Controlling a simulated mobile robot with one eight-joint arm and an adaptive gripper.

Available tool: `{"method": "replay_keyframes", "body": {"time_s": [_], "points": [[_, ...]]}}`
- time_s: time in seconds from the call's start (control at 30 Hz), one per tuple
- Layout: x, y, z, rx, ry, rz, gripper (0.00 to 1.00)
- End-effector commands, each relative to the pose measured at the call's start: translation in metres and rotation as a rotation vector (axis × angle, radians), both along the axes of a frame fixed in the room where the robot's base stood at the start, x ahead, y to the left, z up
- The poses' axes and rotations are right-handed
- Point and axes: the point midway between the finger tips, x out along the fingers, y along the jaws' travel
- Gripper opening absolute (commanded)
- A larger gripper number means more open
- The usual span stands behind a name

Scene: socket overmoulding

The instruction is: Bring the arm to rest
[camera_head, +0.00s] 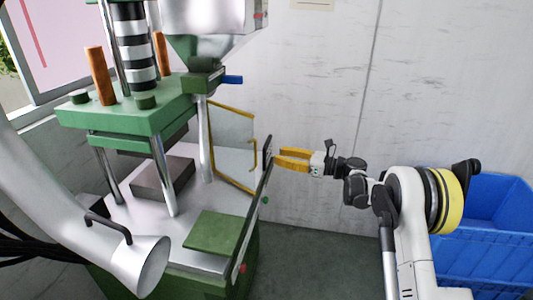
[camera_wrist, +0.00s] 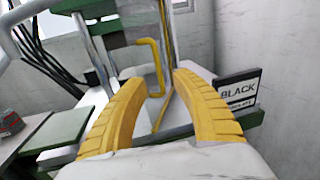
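My gripper (camera_head: 278,159) has two yellow fingers and is at the right side of the green press, pointing left toward it. In the wrist view the fingers of my gripper (camera_wrist: 161,76) are apart, with nothing held between them. In the head view the fingertips are close to a dark upright edge at the press's right side; I cannot tell whether they touch it. My arm (camera_head: 410,220) reaches in from the lower right.
The green press (camera_head: 140,112) stands at the left, with a yellow-framed guard (camera_head: 232,145) at its side. A blue crate (camera_head: 483,262) stands behind my arm at the right. A sign reading BLACK (camera_wrist: 238,92) is right of the fingers. Open floor (camera_head: 320,265) lies between.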

Motion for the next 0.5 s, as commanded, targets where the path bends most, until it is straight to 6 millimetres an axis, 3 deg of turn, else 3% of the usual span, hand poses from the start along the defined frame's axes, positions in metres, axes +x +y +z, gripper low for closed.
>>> {"method": "replay_keyframes", "body": {"time_s": [0.2,0.5], "points": [[-0.007,-0.022,0.0,0.0,0.0,-0.001,0.32],[-0.008,-0.025,0.0,0.0,0.0,-0.001,0.32]]}}
